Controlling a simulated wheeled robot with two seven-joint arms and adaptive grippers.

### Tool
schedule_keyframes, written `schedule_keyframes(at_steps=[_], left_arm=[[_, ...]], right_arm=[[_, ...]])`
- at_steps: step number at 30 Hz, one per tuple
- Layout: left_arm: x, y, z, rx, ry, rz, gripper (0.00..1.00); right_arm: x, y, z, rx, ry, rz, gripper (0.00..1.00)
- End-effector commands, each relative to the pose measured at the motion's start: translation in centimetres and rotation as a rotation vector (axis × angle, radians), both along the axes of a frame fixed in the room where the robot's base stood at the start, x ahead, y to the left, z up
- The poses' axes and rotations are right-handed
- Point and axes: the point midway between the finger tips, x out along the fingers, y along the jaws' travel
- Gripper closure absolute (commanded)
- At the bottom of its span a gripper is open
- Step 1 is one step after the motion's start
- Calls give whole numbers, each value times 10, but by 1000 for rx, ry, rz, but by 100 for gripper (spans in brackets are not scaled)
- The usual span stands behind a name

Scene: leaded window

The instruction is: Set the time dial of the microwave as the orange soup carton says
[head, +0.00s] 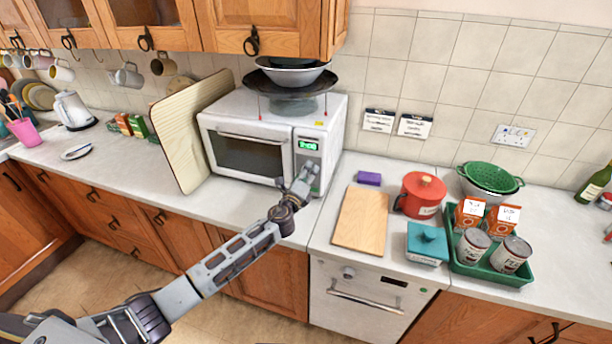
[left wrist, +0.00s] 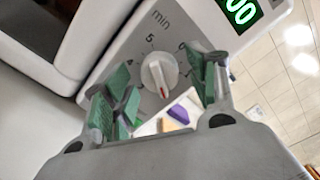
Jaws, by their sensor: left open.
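The white microwave (head: 212,125) stands on the counter with a lit green display (head: 308,145). Its round, pale time dial (left wrist: 158,72) shows in the left wrist view, with a red mark at its lower edge. Around it are "min", 4, 5 and a partly hidden number. My left gripper (head: 301,184) is in front of the control panel; in the left wrist view its green-padded fingers (left wrist: 162,84) are open on either side of the dial, with no clear contact. Two orange cartons (head: 469,213) (head: 505,219) with white labels stand in the green tray; their writing is too small to read.
The green tray (head: 484,274) also holds two cans. A wooden board (head: 361,220), red pot (head: 420,194), teal box (head: 427,243) and purple block (head: 369,178) sit right of the microwave. A tall board (head: 185,135) leans at its left. Bowls (head: 291,76) are on top.

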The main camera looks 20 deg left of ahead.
Motion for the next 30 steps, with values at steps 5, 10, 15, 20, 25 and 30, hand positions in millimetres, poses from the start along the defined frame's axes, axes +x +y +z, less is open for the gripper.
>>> schedule_keyframes(at_steps=[5, 10, 15, 20, 25, 30], left_arm=[[-1, 0, 0, 0, 0, 1, 42], [-6, 1, 0, 0, 0, 1, 42], [-16, 1, 0, 1, -1, 1, 42], [-31, 1, 0, 1, 0, 0, 42], [-47, 2, -1, 1, 1, 0, 42], [-62, 2, 0, 0, 0, -1, 42]], right_arm=[[0, -2, 0, -2, 0, 1, 70], [0, -1, 0, -1, 0, 0, 70], [0, 0, 0, 0, 0, 0, 70], [0, 0, 0, 1, 0, 0, 70], [0, 1, 0, 1, 0, 0, 70], [0, 1, 0, 1, 0, 0, 70]])
